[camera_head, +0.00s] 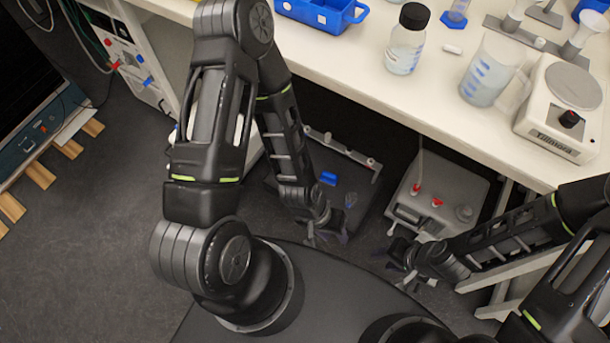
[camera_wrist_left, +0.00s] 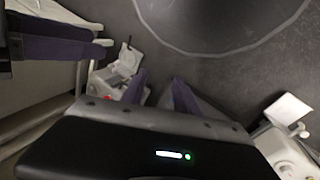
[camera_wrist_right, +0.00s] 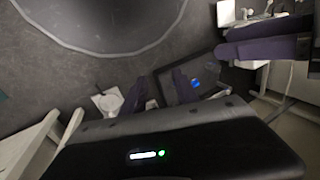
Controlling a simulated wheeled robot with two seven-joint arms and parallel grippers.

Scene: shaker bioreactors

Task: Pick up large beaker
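The large beaker (camera_head: 490,72) is a translucent jug with blue markings and a handle. It stands upright on the white bench at the upper right in the head view, left of the white stirrer (camera_head: 560,105). My left gripper (camera_head: 328,232) hangs low in front of the bench, left of and below the beaker. My right gripper (camera_head: 398,256) is also low, below the bench edge. Both are far from the beaker. The left wrist view shows the left fingers (camera_wrist_left: 159,88) apart with nothing between them. The right wrist view shows the right fingers (camera_wrist_right: 156,88) apart and empty.
A black-capped bottle (camera_head: 406,45) stands left of the beaker, with a small white stir bar (camera_head: 452,48) between them. A blue rack (camera_head: 322,12) is further left. Funnels stand behind the stirrer. Under the bench is a grey canister (camera_head: 437,190). The front bench edge lies above both grippers.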

